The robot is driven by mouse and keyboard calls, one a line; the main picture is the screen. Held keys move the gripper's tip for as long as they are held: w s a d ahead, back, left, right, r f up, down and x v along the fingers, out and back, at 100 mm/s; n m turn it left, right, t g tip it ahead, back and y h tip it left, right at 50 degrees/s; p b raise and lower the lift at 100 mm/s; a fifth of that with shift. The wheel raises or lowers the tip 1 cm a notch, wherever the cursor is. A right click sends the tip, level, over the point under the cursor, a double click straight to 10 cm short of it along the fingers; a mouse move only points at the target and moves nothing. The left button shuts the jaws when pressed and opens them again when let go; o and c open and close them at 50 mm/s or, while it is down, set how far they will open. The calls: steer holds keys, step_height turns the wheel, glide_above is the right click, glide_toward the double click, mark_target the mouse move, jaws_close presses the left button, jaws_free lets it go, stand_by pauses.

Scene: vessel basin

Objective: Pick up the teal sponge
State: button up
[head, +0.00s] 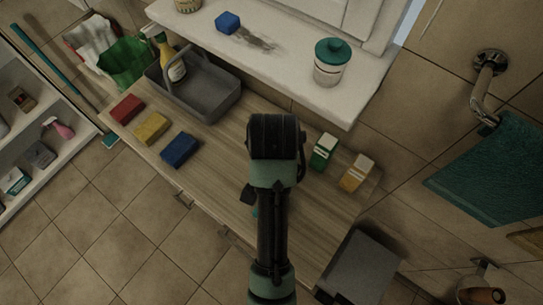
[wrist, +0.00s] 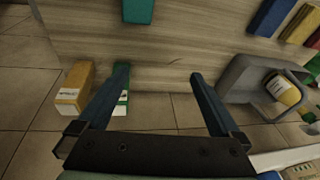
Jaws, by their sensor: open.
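The teal sponge (wrist: 138,10) lies on the wooden counter, cut off by the top edge of the wrist view. In the head view only a small teal sliver (head: 255,212) shows beside my arm, which hides most of it. My gripper (wrist: 158,75) is open above the counter, with nothing between its fingers. In the wrist picture the sponge is above the fingertips and slightly left of their middle, apart from both fingers.
A green box (head: 324,151) and an orange box (head: 357,172) stand right of my arm. Red (head: 127,109), yellow (head: 152,128) and blue (head: 179,150) sponges lie left, by a grey caddy (head: 214,104) holding a yellow bottle. A lidded jar (head: 330,66) stands on the sill.

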steer(key=s+f+g, duration=0.1)
steer(key=s+f, duration=0.1)
steer(key=f, duration=0.2)
steer(key=s+f+g, duration=0.1)
steer(key=f, duration=0.3)
steer(key=s+f+g, duration=0.1)
steer(key=s+f, duration=0.1)
steer(key=f, duration=0.1)
steer(key=shift+s+f+m+p, duration=0.3)
steer(key=shift+f+m, duration=0.1)
steer(key=shift+a+f+p, duration=0.2)
steer(key=shift+f+p, duration=0.05)
steer(key=shift+f, duration=1.2)
steer(key=shift+a+f+p, duration=0.15)
steer(key=shift+f+p, duration=0.1)
steer(key=shift+f, duration=1.15)
steer(key=c, duration=1.4)
step_height(320, 180, up, 10)
steer(key=shift+w+f+b, duration=0.1)
steer(key=shift+f+b, duration=0.05)
steer(key=shift+b, duration=0.2)
steer(key=shift+w+d+r+n+b, duration=0.1)
steer(key=shift+w+r+n+b, duration=0.25)
steer(key=shift+n, duration=0.85)
steer(key=shift+w+d+r+n+b, duration=0.15)
steer(key=shift+w+n+b, duration=0.35)
steer(key=shift+n, duration=0.7)
steer(key=shift+w+d+r+n+b, duration=0.15)
steer(key=shift+w+n+b, duration=0.25)
steer(key=shift+n, duration=0.8)
